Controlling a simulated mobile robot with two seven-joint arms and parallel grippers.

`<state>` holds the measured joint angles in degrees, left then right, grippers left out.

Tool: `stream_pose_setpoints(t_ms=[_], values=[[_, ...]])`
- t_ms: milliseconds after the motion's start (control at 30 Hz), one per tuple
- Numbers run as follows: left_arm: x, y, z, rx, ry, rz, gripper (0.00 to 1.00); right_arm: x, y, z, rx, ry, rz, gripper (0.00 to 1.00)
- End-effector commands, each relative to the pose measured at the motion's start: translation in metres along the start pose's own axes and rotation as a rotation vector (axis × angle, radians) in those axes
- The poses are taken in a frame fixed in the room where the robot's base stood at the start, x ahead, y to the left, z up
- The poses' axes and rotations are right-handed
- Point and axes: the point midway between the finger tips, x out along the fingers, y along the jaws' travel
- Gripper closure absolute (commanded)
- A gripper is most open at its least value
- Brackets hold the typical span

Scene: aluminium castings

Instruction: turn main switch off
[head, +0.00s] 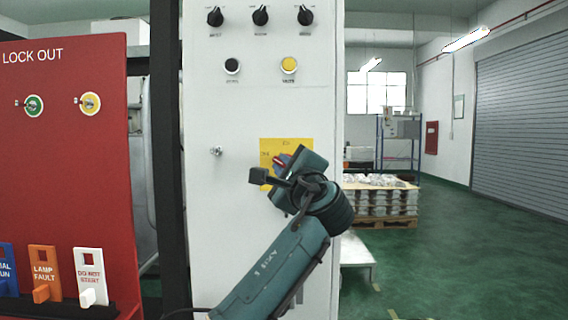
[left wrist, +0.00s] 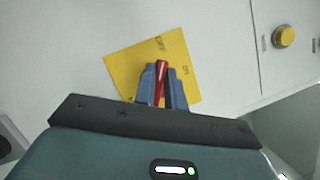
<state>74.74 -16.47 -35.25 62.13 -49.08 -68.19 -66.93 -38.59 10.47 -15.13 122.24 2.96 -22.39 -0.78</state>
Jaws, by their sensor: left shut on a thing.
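The main switch has a red handle (left wrist: 161,82) on a yellow plate (left wrist: 130,75) on the white cabinet front. In the head view the yellow plate (head: 268,147) shows behind my left gripper (head: 280,165), with a bit of red handle between the fingers. In the left wrist view my left gripper (left wrist: 162,88) has its blue fingers on both sides of the red handle, shut on it. Lettering on the plate is partly visible; the plate's lower part is hidden by the gripper. My right gripper is not in view.
The white cabinet (head: 225,110) carries several black knobs, a black button (head: 232,65) and a yellow button (head: 289,64). A red lock-out board (head: 75,150) with tags stands left. A pallet of castings (head: 385,200) stands behind right; green floor is open there.

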Motion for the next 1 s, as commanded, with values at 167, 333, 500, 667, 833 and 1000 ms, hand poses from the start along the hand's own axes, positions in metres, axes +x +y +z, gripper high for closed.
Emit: stream_pose_setpoints(t_ms=[167,333,500,667,833,1000], values=[[0.0001,-0.0003,0.0001,-0.041,0.001,0.017,1.00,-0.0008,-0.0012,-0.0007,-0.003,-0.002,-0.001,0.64],[0.0001,0.0000,0.0002,-0.055,0.001,0.022,1.00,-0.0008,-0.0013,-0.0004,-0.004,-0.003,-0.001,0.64],[0.0001,0.0000,0.0002,-0.057,0.000,0.022,1.00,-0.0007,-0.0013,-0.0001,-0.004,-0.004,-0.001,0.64],[0.0001,-0.0001,0.0003,-0.056,0.000,0.022,1.00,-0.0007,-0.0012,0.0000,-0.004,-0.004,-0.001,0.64],[0.0001,0.0000,0.0003,-0.055,0.000,0.022,0.74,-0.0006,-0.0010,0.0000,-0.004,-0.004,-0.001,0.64],[0.0001,0.0001,0.0003,-0.054,0.000,0.022,0.66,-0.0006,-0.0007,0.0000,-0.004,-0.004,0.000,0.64]])
